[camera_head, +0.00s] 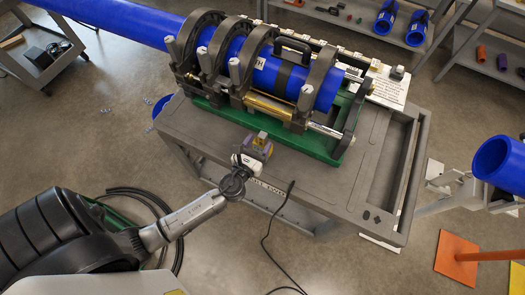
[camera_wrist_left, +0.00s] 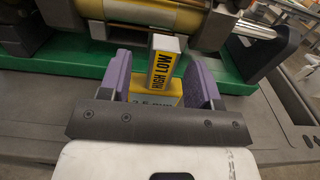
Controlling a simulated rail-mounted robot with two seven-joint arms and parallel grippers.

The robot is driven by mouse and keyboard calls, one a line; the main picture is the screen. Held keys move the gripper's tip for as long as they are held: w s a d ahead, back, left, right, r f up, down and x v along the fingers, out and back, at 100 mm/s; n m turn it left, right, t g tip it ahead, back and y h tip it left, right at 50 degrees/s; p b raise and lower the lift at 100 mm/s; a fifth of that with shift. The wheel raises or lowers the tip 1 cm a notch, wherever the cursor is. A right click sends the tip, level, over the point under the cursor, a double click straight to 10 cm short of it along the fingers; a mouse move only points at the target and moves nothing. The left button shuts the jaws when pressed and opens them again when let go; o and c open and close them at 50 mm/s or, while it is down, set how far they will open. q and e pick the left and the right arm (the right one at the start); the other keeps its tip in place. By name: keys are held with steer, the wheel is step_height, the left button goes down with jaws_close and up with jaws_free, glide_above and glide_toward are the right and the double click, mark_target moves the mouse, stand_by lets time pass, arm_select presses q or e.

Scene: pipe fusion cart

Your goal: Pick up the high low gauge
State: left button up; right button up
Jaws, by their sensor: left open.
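The high low gauge (camera_wrist_left: 165,62) is a small upright block with a yellow "HIGH LOW" label and a grey top. It stands at the front edge of the cart in front of the green base, with a yellow lower part between my fingers. In the head view only its top (camera_head: 262,135) shows beyond my gripper. My left gripper (camera_head: 257,148) is open, and in the left wrist view its purple fingers (camera_wrist_left: 160,80) stand on either side of the gauge. I cannot tell whether either finger touches it. My right gripper is not in view.
The grey cart (camera_head: 385,185) carries a green fusion machine base (camera_head: 215,118) with clamps around a blue pipe (camera_head: 130,22) just behind the gauge. The cart's right part is clear. A black cable (camera_head: 268,240) hangs in front.

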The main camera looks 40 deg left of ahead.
mark_target(265, 134)
arm_select(q)
steer(key=shift+x, duration=2.25)
jaws_close()
